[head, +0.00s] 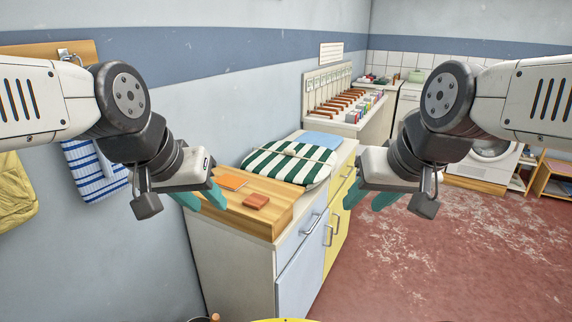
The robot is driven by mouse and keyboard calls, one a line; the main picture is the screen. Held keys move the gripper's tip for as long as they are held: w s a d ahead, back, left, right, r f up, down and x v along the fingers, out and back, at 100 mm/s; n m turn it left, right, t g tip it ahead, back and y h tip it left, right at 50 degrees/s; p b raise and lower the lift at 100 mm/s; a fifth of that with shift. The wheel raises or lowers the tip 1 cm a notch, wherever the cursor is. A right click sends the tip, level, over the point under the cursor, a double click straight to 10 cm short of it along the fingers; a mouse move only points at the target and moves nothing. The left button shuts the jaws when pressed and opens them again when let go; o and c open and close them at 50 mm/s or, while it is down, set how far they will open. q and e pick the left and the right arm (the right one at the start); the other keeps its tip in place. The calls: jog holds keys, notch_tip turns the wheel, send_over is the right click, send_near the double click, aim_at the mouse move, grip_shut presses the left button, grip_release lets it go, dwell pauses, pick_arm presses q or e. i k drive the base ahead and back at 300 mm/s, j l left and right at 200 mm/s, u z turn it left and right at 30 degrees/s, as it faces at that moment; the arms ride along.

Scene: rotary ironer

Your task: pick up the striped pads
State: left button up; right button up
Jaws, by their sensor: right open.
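The green-and-white striped pads (277,167) lie on the cabinet top at the centre, with a thin pale strip across them. I cannot tell how many pads there are. My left gripper (202,200) is to the left of the striped pads, with its teal fingers apart, in front of the wooden block's left end. My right gripper (370,199) is to the right of the pads, open and empty, over the cabinet's right side. Neither gripper touches the pads.
A wooden block (284,209) on the cabinet's near end carries an orange piece (231,182) and a red-brown block (256,201). A folded blue cloth (319,139) lies behind the pads. A rack with wooden handles (340,100) stands further back. The red floor at right is clear.

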aim_at(305, 166)
jog(key=i+l+u, duration=0.1)
jog(key=u, duration=0.8)
jog(key=i+l+u, duration=0.15)
jog(key=l+u, duration=0.15)
jog(key=i+l+u, duration=0.1)
jog(key=l+u, duration=0.15)
jog(key=l, duration=0.3)
jog(key=l+u, duration=0.3)
jog(key=l, duration=0.85)
jog(key=i+l, duration=0.15)
jog(key=l, duration=0.55)
